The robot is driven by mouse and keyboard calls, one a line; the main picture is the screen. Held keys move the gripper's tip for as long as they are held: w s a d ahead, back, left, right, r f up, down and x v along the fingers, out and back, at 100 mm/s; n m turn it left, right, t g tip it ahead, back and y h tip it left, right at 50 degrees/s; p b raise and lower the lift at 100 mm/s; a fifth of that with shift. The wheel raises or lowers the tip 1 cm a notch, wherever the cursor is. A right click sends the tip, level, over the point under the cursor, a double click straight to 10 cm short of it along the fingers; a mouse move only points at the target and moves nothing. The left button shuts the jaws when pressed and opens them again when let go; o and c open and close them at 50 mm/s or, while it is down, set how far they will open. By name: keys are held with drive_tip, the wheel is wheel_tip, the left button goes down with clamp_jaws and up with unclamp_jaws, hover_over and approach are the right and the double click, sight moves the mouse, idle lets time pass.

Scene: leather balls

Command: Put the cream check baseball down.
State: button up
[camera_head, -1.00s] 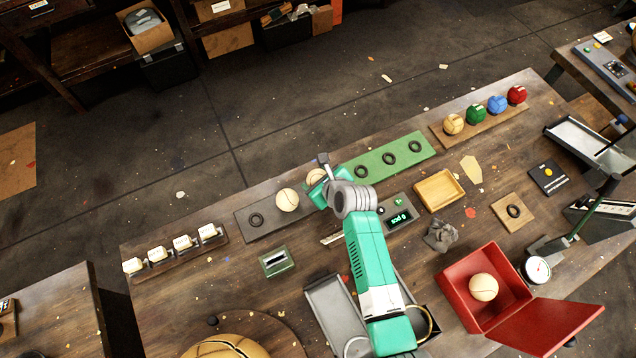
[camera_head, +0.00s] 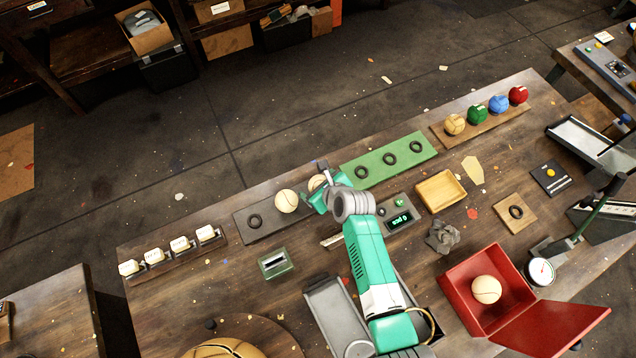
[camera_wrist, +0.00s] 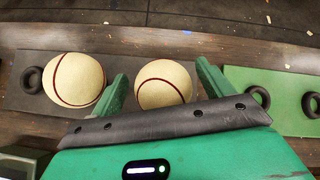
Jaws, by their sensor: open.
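A cream ball with a dark red seam (camera_wrist: 164,84) sits on the dark grey strip (camera_wrist: 18,92) in the wrist view. My gripper (camera_wrist: 160,70) is open, with one green finger on each side of this ball. In the head view the ball (camera_head: 316,182) is partly hidden by my gripper (camera_head: 320,187). A second cream seamed ball (camera_wrist: 75,79) rests to its left on the same strip, outside the fingers; it also shows in the head view (camera_head: 286,201). I cannot make out a check mark on either ball.
A black ring (camera_head: 255,221) lies at the strip's left end. A green strip (camera_head: 410,150) with black rings adjoins on the right. A red open box (camera_head: 455,287) holds another cream ball (camera_head: 487,290). A small display (camera_head: 400,219) stands near my arm.

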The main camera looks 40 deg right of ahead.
drive_tip(key=shift+r, duration=0.35)
drive_tip(key=p+v, duration=0.4)
drive_tip(key=v, duration=0.7)
drive_tip(key=shift+s+r, duration=0.25)
drive_tip(key=shift+s, duration=0.1)
drive_tip(key=shift+a, duration=0.1)
drive_tip(key=w+a+r+n+t, duration=0.4)
drive_tip(key=r+n, duration=0.3)
drive_tip(key=r, duration=0.6)
drive_tip(key=w+a+r+n+t+h, duration=0.1)
drive_tip(key=w+a+r+n, duration=0.45)
drive_tip(key=r, duration=0.65)
drive_tip(key=w+a+r+n+t, duration=0.35)
drive_tip(key=r+n, duration=0.45)
drive_tip(key=r, duration=0.5)
drive_tip(key=s+a+r+n+t+y, duration=0.1)
drive_tip(key=s+a+r+n, duration=0.3)
drive_tip(key=r, duration=0.5)
drive_tip(key=s+a+r+n+t+y, duration=0.1)
drive_tip(key=s+a+r+n+t, duration=0.3)
drive_tip(key=a+r+n, duration=0.2)
drive_tip(key=s+a+r+n+t+y, duration=0.1)
drive_tip(key=s+a+r+n, duration=0.4)
drive_tip(key=r, duration=0.6)
drive_tip(key=shift+a+r+t, duration=0.35)
drive_tip(key=shift+a+t, duration=0.4)
drive_tip(key=shift+a, duration=0.15)
